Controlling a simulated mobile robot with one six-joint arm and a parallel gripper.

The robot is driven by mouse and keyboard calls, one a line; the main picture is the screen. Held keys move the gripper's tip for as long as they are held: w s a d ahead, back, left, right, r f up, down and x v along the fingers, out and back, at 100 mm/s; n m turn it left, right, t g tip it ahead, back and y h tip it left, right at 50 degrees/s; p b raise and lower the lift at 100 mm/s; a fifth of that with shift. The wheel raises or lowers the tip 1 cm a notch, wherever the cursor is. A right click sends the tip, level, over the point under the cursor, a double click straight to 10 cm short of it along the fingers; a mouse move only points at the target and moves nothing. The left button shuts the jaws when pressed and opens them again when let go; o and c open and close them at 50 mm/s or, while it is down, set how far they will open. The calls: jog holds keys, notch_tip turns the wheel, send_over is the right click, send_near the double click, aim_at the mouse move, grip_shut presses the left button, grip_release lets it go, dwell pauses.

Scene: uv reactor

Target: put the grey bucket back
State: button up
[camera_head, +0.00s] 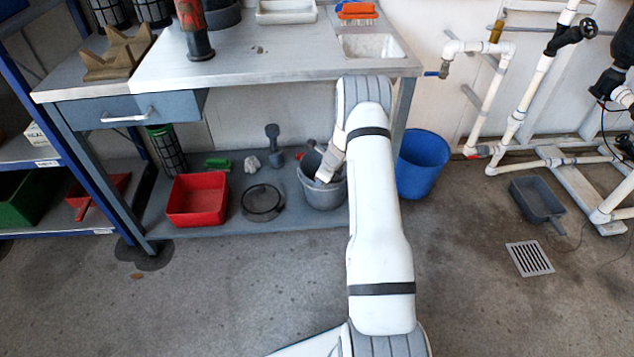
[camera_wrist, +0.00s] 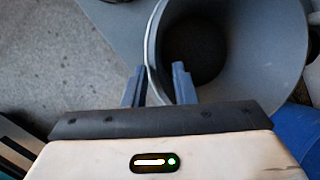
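The grey bucket (camera_head: 325,193) stands on the lower shelf under the workbench, right of a dark round dish. Its open mouth faces up, and my arm covers part of its right side. In the wrist view the bucket (camera_wrist: 232,50) fills the upper right. My gripper (camera_head: 318,176) is at the bucket's rim. In the wrist view my gripper's fingers (camera_wrist: 158,84) are apart, one outside the rim and one over the mouth, with the near-left rim between them. A gap shows, so the fingers do not look closed on the wall.
On the lower shelf (camera_head: 230,222) are a red bin (camera_head: 197,199), the dark dish (camera_head: 262,202) and a dark plunger-like tool (camera_head: 273,145). A blue bucket (camera_head: 422,163) stands on the floor right of the bench leg. A grey scoop (camera_head: 537,199) lies farther right. The front floor is clear.

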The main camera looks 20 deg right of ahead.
jog(key=s+a+r+n+g, duration=0.1)
jog(key=s+a+r+n, duration=0.35)
jog(key=r, duration=0.45)
jog(key=s+a+r+n+p, duration=0.1)
jog(key=s+a+r+n, duration=0.4)
jog(key=r, duration=0.5)
jog(key=s+a+r+n+g, duration=0.1)
jog(key=s+a+r+n, duration=0.2)
jog(key=s+r+n, duration=0.45)
jog(key=s+a+r+n+h, duration=0.1)
jog(key=s+r+n, duration=0.3)
jog(key=s, duration=0.6)
jog(key=s+a+r+n+h, duration=0.1)
jog(key=s+a+r+n, duration=0.2)
jog(key=s, duration=0.8)
notch_tip(320, 180, up, 2)
jog(key=n, duration=0.3)
jog(key=shift+s+a+g, duration=0.15)
jog(key=shift+s+g, duration=0.1)
jog(key=shift+g, duration=0.15)
jog(key=shift+r, duration=0.15)
notch_tip(320, 180, up, 32)
jog(key=t+p, duration=0.1)
jog(key=p, duration=2.8)
jog(key=shift+s+r+p, duration=0.15)
jog(key=shift+r+p, duration=0.1)
jog(key=shift+p, duration=0.15)
